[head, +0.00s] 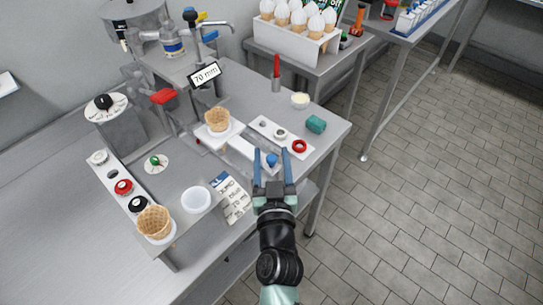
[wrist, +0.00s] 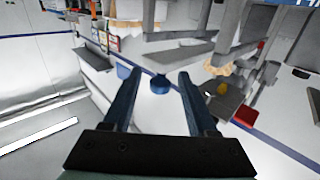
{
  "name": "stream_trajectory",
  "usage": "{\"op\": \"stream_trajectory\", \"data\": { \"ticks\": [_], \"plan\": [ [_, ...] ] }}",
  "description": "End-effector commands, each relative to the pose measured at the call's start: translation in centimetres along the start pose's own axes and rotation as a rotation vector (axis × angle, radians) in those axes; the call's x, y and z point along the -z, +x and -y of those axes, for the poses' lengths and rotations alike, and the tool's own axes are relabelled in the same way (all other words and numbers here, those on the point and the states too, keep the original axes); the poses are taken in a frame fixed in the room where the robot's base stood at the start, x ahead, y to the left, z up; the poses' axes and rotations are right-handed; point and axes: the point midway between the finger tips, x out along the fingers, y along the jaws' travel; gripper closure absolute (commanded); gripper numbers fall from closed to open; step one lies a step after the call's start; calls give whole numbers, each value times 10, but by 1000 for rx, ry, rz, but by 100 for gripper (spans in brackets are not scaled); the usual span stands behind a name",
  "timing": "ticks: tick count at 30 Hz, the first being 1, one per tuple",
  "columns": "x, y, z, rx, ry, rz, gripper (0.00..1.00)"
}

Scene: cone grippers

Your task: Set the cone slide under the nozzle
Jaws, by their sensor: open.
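The cone slide (head: 247,149) is a white strip on the steel table. A waffle cone (head: 217,120) stands at its far left end and a blue knob (head: 272,159) is at its near right end. My gripper (head: 272,152) is open, with its two blue fingers on either side of the knob. In the wrist view the knob (wrist: 160,85) shows between and beyond the open fingers (wrist: 157,75), with gaps on both sides. The waffle cone (wrist: 216,68) is at the right there. I cannot clearly make out the nozzle on the steel machine (head: 172,70) behind the cone.
A "70 mm" sign (head: 205,76) stands behind the cone. A white bowl (head: 196,200), a printed card (head: 231,199) and another cone (head: 154,222) are at left.

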Motion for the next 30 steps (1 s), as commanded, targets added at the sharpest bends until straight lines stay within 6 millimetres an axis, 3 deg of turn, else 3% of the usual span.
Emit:
{"op": "stream_trajectory", "data": {
  "ticks": [5,15,30],
  "plan": [
    [0,0,0,0,0,0,42],
    [0,0,0,0,0,0,100],
    [0,0,0,0,0,0,100]
  ]
}}
